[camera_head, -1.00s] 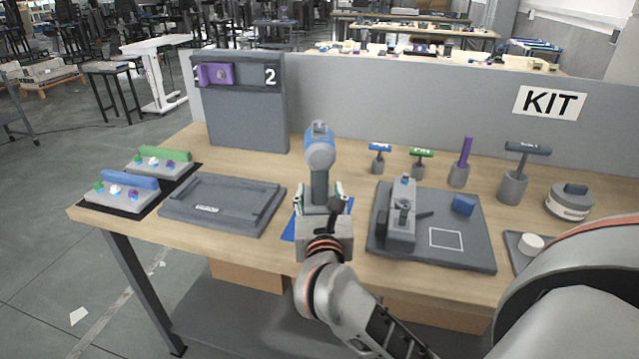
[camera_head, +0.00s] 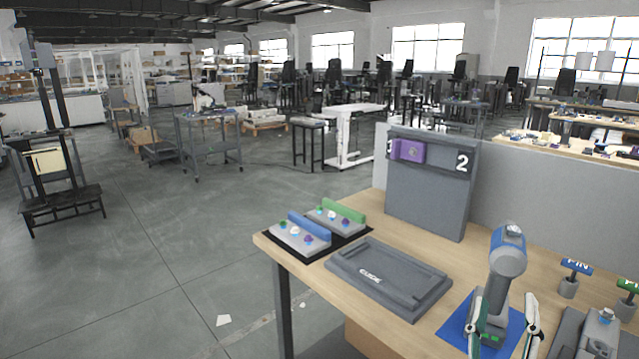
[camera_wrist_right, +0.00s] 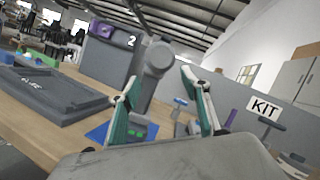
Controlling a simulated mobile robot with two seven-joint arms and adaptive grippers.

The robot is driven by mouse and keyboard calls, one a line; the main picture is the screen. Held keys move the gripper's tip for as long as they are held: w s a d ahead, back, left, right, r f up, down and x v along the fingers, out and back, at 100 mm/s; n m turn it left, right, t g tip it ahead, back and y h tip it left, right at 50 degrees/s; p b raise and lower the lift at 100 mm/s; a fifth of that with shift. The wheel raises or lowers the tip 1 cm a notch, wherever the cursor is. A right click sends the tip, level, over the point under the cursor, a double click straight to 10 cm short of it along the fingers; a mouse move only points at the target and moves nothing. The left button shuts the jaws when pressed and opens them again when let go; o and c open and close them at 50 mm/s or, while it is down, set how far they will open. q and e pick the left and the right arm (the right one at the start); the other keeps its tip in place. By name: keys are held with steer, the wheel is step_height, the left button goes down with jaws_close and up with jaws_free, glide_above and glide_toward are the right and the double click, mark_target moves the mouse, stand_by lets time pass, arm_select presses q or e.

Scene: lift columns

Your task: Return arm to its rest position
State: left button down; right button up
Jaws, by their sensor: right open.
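My right gripper (camera_head: 503,318) is at the lower right of the head view, over the workbench. Its two fingers are spread to either side of the grey and blue power tool (camera_head: 507,258), which stands upright on a blue mat (camera_head: 456,326). In the right wrist view the open fingers (camera_wrist_right: 160,98) frame the tool (camera_wrist_right: 150,75), with a gap on both sides at the tips. Whether they touch the tool lower down I cannot tell. Most of my right arm is below the head view. My left gripper is not in view.
A dark tray (camera_head: 390,283) lies left of the tool. Blocks with blue and green bars (camera_head: 335,218) stand at the bench's left corner. A panel marked 2 (camera_head: 430,190) stands behind. T-handled tools (camera_head: 572,275) and a grey fixture (camera_head: 598,335) are at right. Open floor lies left.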

steer(key=s+a+f+n+y+p, duration=0.1)
steer(key=a+f+n+y, duration=0.65)
steer(key=n, duration=0.65)
steer(key=s+a+f+n+y, duration=0.1)
steer(key=a+f+n+y, duration=0.65)
steer(key=n, duration=0.75)
steer(key=s+d+f+n+g, duration=0.1)
steer(key=s+f+n+g, duration=0.1)
steer(key=f, duration=0.6)
steer(key=s+d+f+n+g, duration=0.2)
steer(key=s+f+n, duration=0.3)
steer(key=f, duration=0.4)
steer(key=s+d+f+n+g+h, duration=0.1)
steer(key=s+f+n+g, duration=0.2)
steer(key=f, duration=0.5)
steer(key=shift+s+d+f+g+p, duration=0.25)
steer(key=shift+s+g, duration=0.25)
steer(key=shift+s, duration=0.4)
